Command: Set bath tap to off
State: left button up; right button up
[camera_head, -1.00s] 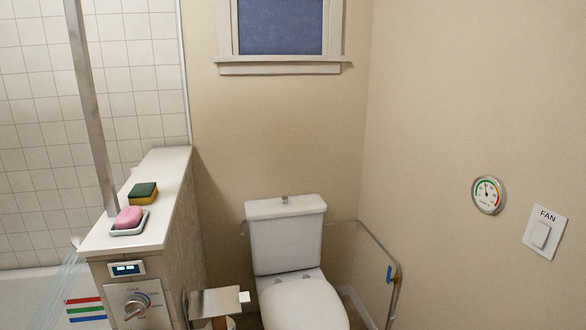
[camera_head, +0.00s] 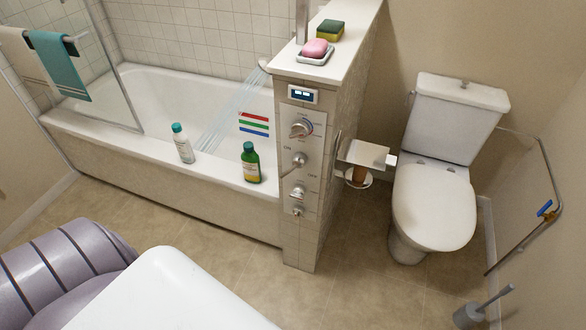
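A silver control plate (camera_head: 313,145) is on the end of the tiled half wall, with several fittings in a column. The top knob (camera_head: 301,128) has a coloured dial. Below it is a lever (camera_head: 299,160) with small labels at its sides. Lower are another knob (camera_head: 297,192) and a small fitting (camera_head: 297,210). The labels are too small to read, so I cannot tell which is the bath tap. Water streams (camera_head: 228,115) from a shower head (camera_head: 264,65) into the white bathtub (camera_head: 120,135). Neither of my grippers is in view.
Two bottles (camera_head: 182,146) (camera_head: 250,165) stand on the tub rim. Soap (camera_head: 314,48) and a sponge (camera_head: 329,29) sit on the half wall. A paper holder (camera_head: 366,155) juts out near the toilet (camera_head: 433,205). A purple ridged object (camera_head: 70,265) is at lower left. Tile floor before the panel is clear.

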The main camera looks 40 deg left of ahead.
aim_at(299, 159)
jog(key=u, duration=1.2)
